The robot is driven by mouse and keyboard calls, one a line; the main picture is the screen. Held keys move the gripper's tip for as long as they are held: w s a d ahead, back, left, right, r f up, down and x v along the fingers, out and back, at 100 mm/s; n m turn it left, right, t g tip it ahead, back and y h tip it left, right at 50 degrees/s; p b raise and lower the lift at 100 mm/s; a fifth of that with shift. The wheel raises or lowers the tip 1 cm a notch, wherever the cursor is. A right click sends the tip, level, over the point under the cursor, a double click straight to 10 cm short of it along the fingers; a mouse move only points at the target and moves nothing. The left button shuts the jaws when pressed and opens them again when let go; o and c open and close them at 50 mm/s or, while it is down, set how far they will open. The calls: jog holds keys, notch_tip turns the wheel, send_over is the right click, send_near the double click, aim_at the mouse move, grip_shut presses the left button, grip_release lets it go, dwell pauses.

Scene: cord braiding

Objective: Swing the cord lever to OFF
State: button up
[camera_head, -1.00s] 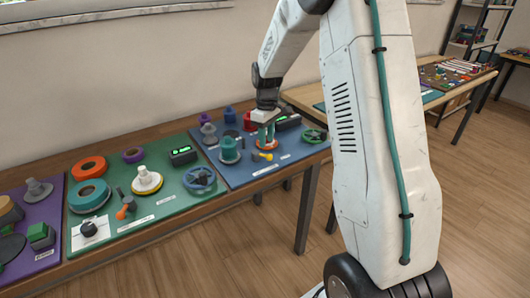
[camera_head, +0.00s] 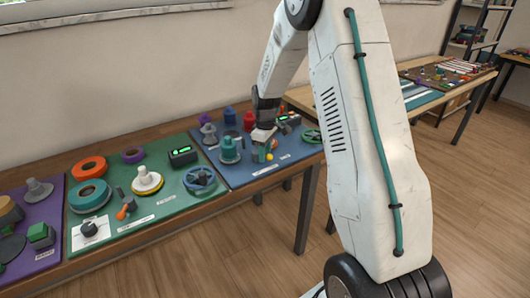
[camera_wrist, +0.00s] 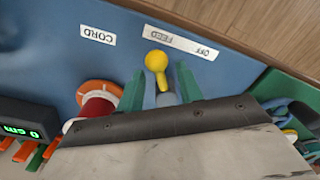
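The cord lever (camera_wrist: 156,64) has a yellow round knob and a short yellow arm. In the wrist view the knob lies near the left end of a white label strip (camera_wrist: 180,41) reading FEED and OFF. My gripper (camera_wrist: 160,70) is open, with one teal finger on each side of the lever. A gap shows between the fingers and the yellow part; contact lower down cannot be told.
A red spool with an orange flange (camera_wrist: 97,105) stands close left of my gripper in the wrist view, by a green-lit display (camera_wrist: 22,130). A CORD label (camera_wrist: 98,35) lies on the panel. The panel's near side is clear.

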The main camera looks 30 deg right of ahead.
grip_shut()
jog(key=shift+s+f+m, duration=0.1)
jog(key=shift+s+m, duration=0.05)
jog(key=shift+m, duration=0.15)
jog(key=shift+s+a+m, duration=0.2)
jog(key=shift+a+m, duration=0.05)
jog(key=shift+m, duration=0.65)
jog(key=m, duration=0.1)
jog(key=a+m, duration=0.1)
jog(key=m, duration=0.1)
jog(key=shift+s+m, duration=0.15)
jog(key=shift+m, duration=0.15)
jog(key=m, duration=0.1)
jog(key=a+m, duration=0.1)
jog(key=m, duration=0.2)
jog(key=shift+a, duration=0.25)
jog(key=shift+w+a+m, duration=0.15)
jog(key=shift+a+m, duration=0.1)
jog(key=shift+m, duration=0.45)
jog(key=shift+w+a+m, duration=0.1)
jog(key=shift+a+m, duration=0.1)
jog(key=shift+m, duration=0.5)
jog(key=shift+a+f, duration=0.1)
